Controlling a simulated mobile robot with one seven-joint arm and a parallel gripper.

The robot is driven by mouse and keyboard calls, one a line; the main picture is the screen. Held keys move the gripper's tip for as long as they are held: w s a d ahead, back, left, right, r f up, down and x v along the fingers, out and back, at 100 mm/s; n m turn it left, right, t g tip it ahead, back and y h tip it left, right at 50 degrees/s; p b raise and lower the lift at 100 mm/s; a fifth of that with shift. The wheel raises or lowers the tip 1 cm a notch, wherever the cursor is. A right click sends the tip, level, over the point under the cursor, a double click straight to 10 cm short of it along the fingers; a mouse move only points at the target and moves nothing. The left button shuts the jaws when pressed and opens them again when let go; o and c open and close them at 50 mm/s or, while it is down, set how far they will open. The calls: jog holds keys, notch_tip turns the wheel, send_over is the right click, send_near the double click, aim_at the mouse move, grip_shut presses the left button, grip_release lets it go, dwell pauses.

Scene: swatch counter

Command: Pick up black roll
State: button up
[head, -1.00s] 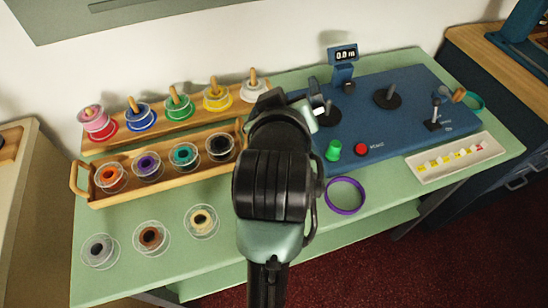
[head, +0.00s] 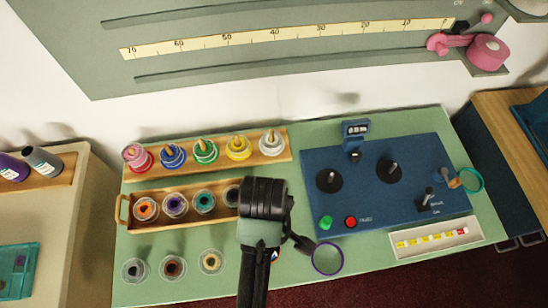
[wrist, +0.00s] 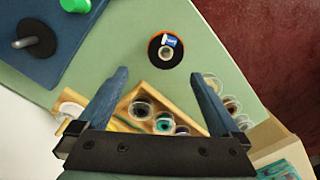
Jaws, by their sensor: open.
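A black roll (wrist: 158,58) with a thin orange edge, a pale core and a blue-and-white label lies flat on the green counter (wrist: 225,45) in the wrist view. It stands alone, beyond my fingertips and roughly centred between them. In the head view my arm hides most of that spot; a small blue-and-white patch shows beside the arm. My gripper (wrist: 160,73) is open and empty, above the counter and apart from the roll. A clear spool with a dark centre (wrist: 140,108) sits in the wooden tray (head: 120,209), partly hidden by my arm in the head view.
The tray also holds orange, purple and teal spools. Several loose spools (head: 172,267) lie in front of it. A blue machine (head: 400,165) and a purple ring (head: 315,268) are to the right. Pegged spools (head: 205,151) stand behind. Counter around the roll is clear.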

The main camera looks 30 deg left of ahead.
jog(key=f, duration=0.2)
jog(key=s+f, duration=0.1)
jog(key=f, duration=0.4)
jog(key=shift+s+f, duration=0.15)
jog(key=shift+f, duration=0.15)
jog(key=shift+s+d+f, duration=0.1)
jog(key=shift+f, duration=1.1)
jog(key=shift+d+f, duration=0.1)
jog(key=shift+f, duration=1.05)
jog(key=c, duration=1.1)
jog(key=shift+r, duration=0.1)
jog(key=shift+c, duration=0.2)
